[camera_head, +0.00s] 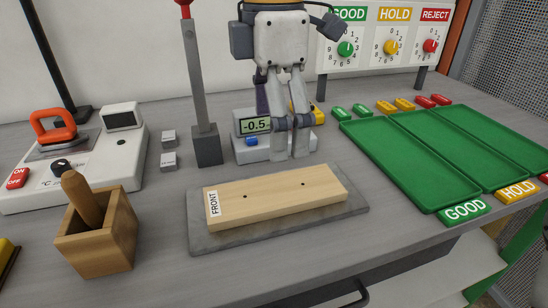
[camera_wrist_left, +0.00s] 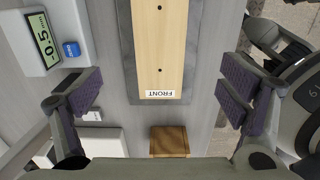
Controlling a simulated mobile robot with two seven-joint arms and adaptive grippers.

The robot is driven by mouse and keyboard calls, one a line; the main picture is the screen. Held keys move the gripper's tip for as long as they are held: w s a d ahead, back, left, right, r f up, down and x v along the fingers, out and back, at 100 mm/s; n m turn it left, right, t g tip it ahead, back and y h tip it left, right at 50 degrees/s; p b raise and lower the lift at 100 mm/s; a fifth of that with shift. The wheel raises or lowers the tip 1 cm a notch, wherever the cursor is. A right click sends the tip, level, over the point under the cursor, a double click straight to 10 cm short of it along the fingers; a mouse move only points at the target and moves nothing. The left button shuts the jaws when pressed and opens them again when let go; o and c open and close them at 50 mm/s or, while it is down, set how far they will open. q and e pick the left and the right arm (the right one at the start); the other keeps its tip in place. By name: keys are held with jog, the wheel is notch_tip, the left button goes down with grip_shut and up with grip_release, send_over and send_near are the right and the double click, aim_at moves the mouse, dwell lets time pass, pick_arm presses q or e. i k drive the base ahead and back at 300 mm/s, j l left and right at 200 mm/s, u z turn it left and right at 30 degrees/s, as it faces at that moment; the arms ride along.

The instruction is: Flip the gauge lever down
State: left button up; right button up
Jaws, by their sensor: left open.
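The gauge (camera_head: 245,152) is a pale box with a display reading -0.5 and a blue button; in the left wrist view the gauge (camera_wrist_left: 35,67) is at upper left. A tall grey bar with a red top (camera_head: 200,85), apparently the gauge lever, stands nearly upright on a dark base left of the gauge. My left gripper (camera_head: 290,150) points down in front of the gauge's right part, partly hiding it. In the left wrist view my left gripper (camera_wrist_left: 162,92) has its fingers wide apart with nothing held. My right gripper is not in view.
A wooden board (camera_head: 275,196) marked FRONT lies on a grey plate (camera_head: 230,243) in front. Green trays (camera_head: 420,165) and dial panel (camera_head: 388,45) are right.

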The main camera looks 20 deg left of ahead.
aim_at(191, 49)
jog(key=k, duration=1.5)
